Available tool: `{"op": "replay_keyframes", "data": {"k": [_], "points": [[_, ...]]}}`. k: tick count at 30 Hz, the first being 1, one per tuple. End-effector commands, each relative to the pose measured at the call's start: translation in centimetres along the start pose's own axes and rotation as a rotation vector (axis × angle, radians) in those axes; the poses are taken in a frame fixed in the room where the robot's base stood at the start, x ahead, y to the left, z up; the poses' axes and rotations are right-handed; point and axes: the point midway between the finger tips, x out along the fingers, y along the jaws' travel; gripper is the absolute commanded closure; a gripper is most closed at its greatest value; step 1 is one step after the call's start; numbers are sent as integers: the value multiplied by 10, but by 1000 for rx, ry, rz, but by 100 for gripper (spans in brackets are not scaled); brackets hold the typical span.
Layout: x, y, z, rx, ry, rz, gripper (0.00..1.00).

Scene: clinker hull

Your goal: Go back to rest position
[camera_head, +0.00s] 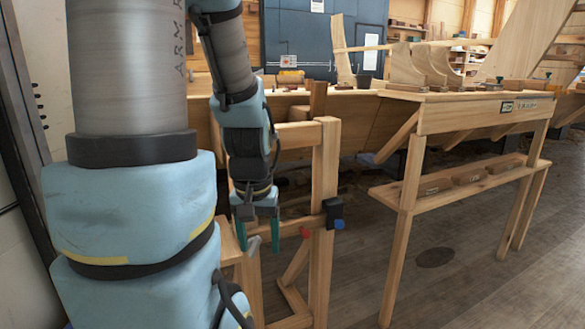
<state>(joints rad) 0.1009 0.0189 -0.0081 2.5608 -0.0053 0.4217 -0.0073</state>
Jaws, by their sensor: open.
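My arm comes down from the upper left, with light blue and grey links. My gripper (257,236) hangs at its end, pointing down, with two teal fingers apart.
A wooden workbench (455,117) with a lower shelf (400,192) stands to the right. Open floor (480,270) lies in front of it.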

Motion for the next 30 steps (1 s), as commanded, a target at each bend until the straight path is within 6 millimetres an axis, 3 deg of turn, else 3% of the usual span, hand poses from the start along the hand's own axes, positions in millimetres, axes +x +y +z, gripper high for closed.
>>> {"op": "replay_keyframes", "data": {"k": [1, 8, 18, 24, 30], "points": [[-19, 0, -3, 1, 0, 0, 33], [-75, 0, -11, 2, -1, 0, 33], [-175, 1, -25, 3, -1, 0, 33], [-201, 1, -28, 3, -1, 0, 33], [-203, 1, -29, 3, -1, 0, 33]]}}
